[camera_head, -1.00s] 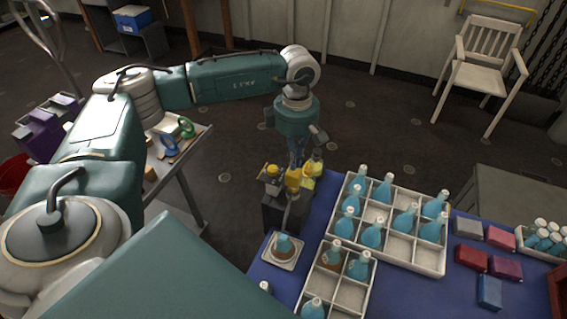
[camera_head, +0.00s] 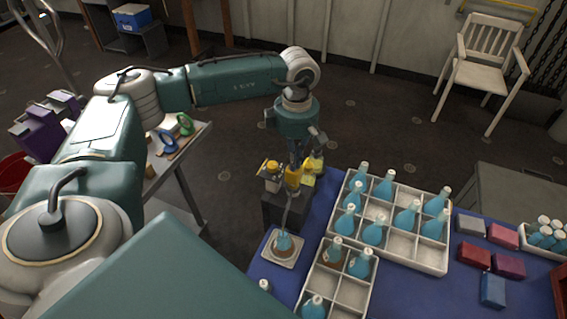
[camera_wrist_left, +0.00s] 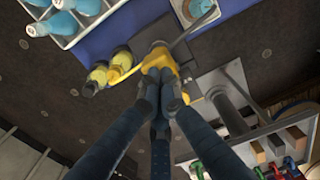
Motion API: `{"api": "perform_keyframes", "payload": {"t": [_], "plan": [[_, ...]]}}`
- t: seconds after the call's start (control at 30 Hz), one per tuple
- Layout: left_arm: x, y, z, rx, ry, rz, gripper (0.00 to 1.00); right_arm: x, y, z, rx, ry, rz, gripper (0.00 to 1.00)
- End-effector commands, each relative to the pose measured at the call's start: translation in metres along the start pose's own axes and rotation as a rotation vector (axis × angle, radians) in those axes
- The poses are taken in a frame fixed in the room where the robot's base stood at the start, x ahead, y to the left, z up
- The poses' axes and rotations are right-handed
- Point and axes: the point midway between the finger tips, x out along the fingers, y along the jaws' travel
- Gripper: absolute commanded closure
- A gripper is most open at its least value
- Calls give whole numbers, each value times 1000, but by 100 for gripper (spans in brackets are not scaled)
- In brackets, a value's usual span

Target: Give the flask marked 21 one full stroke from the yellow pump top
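The yellow pump top (camera_head: 293,177) sits on a dark stand (camera_head: 280,212) at the table's far left corner; it also shows in the left wrist view (camera_wrist_left: 158,62). I cannot read a mark on this flask. My left gripper (camera_head: 297,160) points down at the pump top. In the left wrist view its fingers (camera_wrist_left: 160,82) are together, tips against the yellow top, with no clear gap. My right gripper is not in view.
Two white divided crates (camera_head: 437,265) (camera_head: 337,306) hold several blue flasks; one flask (camera_head: 333,252) has brown in it. Yellow-capped bottles (camera_head: 272,168) (camera_head: 313,166) stand beside the pump. Red and blue boxes (camera_head: 473,256) (camera_head: 492,290) lie at right. A side table with tape rolls (camera_head: 185,124) stands left.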

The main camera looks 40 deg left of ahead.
Motion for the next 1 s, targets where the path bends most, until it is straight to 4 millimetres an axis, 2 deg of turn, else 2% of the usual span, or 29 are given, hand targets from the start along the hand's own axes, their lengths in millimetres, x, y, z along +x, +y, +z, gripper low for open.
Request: {"api": "perform_keyframes", "payload": {"t": [0.6,0.87,1.0], "plan": [[22,-1,0,1,0,-2,100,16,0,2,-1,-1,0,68],[20,-1,0,1,0,-2,100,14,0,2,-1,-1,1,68],[13,-1,0,1,0,-2,100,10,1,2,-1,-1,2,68]]}}
